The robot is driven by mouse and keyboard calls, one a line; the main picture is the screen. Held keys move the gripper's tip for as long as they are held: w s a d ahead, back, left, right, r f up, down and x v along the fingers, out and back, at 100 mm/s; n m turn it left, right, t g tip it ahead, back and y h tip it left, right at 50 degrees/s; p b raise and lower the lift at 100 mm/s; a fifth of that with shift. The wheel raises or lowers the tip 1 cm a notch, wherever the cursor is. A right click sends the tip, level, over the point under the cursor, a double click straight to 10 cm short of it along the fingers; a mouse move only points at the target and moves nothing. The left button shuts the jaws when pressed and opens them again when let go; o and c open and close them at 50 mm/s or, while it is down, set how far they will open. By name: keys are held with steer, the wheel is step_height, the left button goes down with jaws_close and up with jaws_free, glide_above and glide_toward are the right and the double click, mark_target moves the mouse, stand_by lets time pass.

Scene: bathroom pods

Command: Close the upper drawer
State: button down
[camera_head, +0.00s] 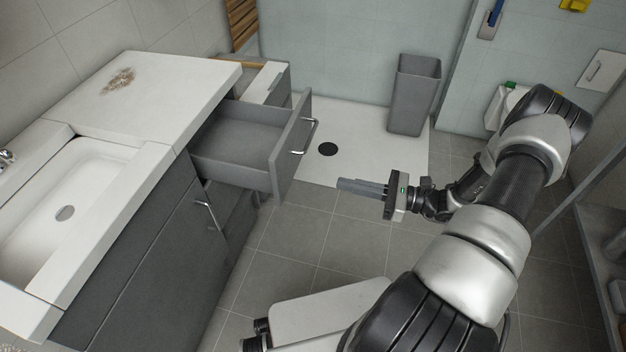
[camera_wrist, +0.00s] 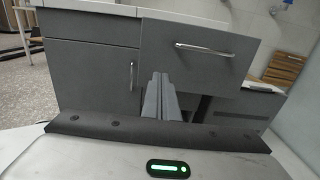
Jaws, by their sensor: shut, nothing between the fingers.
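The upper drawer (camera_head: 240,150) is grey and empty and stands pulled well out of the vanity cabinet (camera_head: 140,260), under the white countertop. Its front carries a silver bar handle (camera_head: 305,137). In the wrist view the drawer front (camera_wrist: 195,55) faces me, with its handle (camera_wrist: 204,50) near the top. My gripper (camera_head: 340,184) is shut and empty, to the right of the drawer front and apart from it, with its fingers pointing toward the cabinet. In the wrist view the fingertips (camera_wrist: 160,76) overlap the lower left part of the drawer front.
A lower drawer front (camera_head: 240,212) sits below the open drawer, partly hidden. A cabinet door handle (camera_head: 208,205) shows beside it. A sink (camera_head: 90,190) is at the left. A grey bin (camera_head: 414,95) stands at the back. The tiled floor (camera_head: 305,235) between my gripper and the cabinet is clear.

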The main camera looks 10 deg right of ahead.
mark_target(285, 171)
steer(key=b+x, duration=0.1)
steer(key=x, duration=1.2)
steer(key=shift+w+a+b, duration=0.15)
steer(key=shift+a+b, duration=0.2)
steer(key=shift+b, duration=0.05)
steer(key=shift+a, duration=0.1)
steer(key=shift+w+a+r, duration=0.1)
steer(key=shift+w+a, duration=0.1)
steer(key=shift+a, duration=0.05)
steer(key=b+x, duration=0.1)
steer(key=x, duration=2.1)
steer(key=shift+a, duration=0.2)
steer(key=shift+w+a, duration=0.35)
steer(key=shift+a, duration=0.1)
steer(key=shift+a+r, duration=0.1)
